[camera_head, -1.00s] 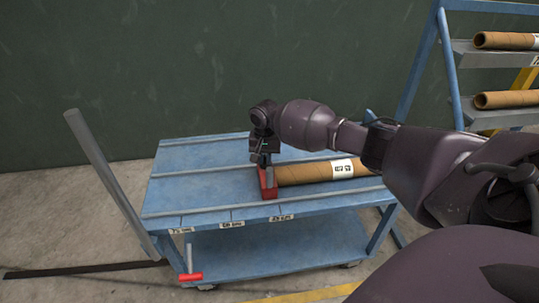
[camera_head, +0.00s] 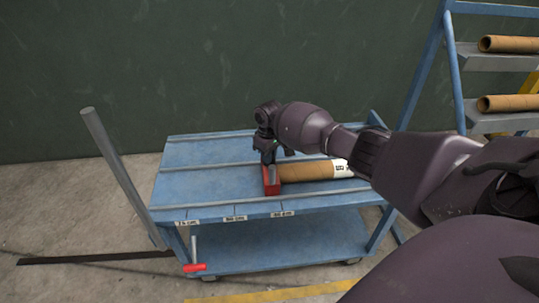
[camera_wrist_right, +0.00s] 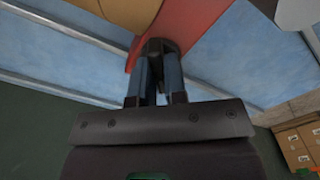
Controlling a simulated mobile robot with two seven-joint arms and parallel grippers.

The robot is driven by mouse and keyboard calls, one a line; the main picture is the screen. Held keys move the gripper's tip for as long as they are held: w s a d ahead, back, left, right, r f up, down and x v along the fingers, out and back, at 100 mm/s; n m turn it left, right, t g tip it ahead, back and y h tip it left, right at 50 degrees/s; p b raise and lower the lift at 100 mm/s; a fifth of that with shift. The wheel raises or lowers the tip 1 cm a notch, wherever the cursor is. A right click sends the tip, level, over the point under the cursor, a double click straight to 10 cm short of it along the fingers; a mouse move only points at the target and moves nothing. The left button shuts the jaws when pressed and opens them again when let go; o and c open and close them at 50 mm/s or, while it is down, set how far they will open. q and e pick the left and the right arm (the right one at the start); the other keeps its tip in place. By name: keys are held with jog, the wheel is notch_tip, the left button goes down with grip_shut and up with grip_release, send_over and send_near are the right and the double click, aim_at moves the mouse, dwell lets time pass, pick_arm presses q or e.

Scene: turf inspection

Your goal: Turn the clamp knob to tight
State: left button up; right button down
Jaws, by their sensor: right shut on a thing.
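The red clamp (camera_head: 271,181) sits on the blue cart top at the left end of a brown cardboard tube (camera_head: 308,171). My right gripper (camera_head: 270,160) reaches down over it from above. In the right wrist view the gripper's two fingers (camera_wrist_right: 156,82) are closed about a dark knob (camera_wrist_right: 158,47) in front of the clamp's red body (camera_wrist_right: 190,22). The fingers hide part of the knob, and no tight mark can be made out. My left gripper is not in view.
The blue cart (camera_head: 190,185) has raised rails and white labels on its front edge. A grey post (camera_head: 115,165) leans at its left, and a red-handled tool (camera_head: 195,268) shows at its front left. A rack (camera_head: 470,60) with tubes stands at right.

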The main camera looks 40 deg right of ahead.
jog(key=n, duration=0.4)
jog(key=shift+f+n, duration=0.1)
jog(key=shift+n, duration=2.7)
jog(key=c, duration=1.2)
grip_release()
jog(key=shift+o, duration=0.2)
